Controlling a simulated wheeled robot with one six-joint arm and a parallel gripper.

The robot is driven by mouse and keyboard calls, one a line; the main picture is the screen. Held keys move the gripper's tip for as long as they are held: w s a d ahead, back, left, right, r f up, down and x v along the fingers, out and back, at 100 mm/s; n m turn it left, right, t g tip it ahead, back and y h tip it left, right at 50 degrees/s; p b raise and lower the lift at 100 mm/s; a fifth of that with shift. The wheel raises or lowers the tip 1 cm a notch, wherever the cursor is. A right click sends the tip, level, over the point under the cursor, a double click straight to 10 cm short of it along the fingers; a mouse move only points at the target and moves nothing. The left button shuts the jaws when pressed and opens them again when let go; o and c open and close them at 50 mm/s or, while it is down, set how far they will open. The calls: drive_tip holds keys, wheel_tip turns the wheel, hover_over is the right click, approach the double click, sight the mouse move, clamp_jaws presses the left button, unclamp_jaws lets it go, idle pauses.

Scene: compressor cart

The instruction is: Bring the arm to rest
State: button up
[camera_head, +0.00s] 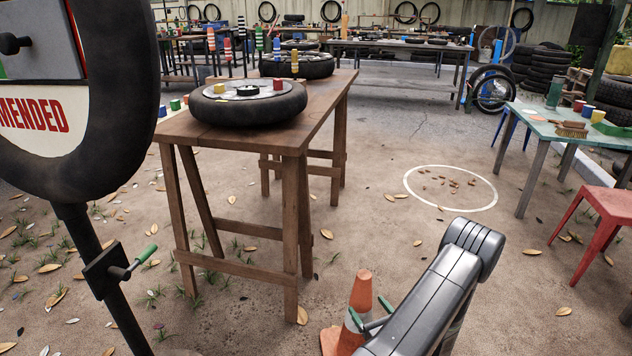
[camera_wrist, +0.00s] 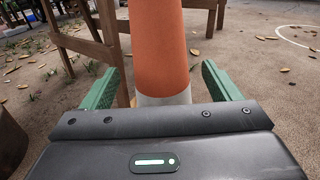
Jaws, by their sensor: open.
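My gripper (camera_wrist: 158,90) has green fingers spread wide apart in the wrist view, with nothing touching between them. An orange and white traffic cone (camera_wrist: 158,45) stands just beyond the fingers and shows in the gap between them. In the head view my gripper (camera_head: 368,313) is at the lower middle, low over the ground, with its green fingertips in front of the cone (camera_head: 361,290). My grey arm (camera_head: 440,285) reaches down from the right and hides part of the gripper. I cannot tell whether a finger touches the cone.
A wooden table (camera_head: 322,105) with tires stands left of centre. A black sign post (camera_head: 85,240) with a crank is at the left. A green table (camera_head: 530,118) and a red stool (camera_head: 610,205) are at the right. Open ground with a white circle (camera_head: 407,181) lies between.

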sight(359, 289)
drive_tip(key=b+x, duration=0.2)
drive_tip(key=x, duration=0.4)
drive_tip(key=shift+w+a+f, duration=0.15)
drive_tip(key=shift+w, duration=0.15)
drive_tip(key=shift+r+p, duration=0.5)
drive_tip(key=shift+r, duration=0.75)
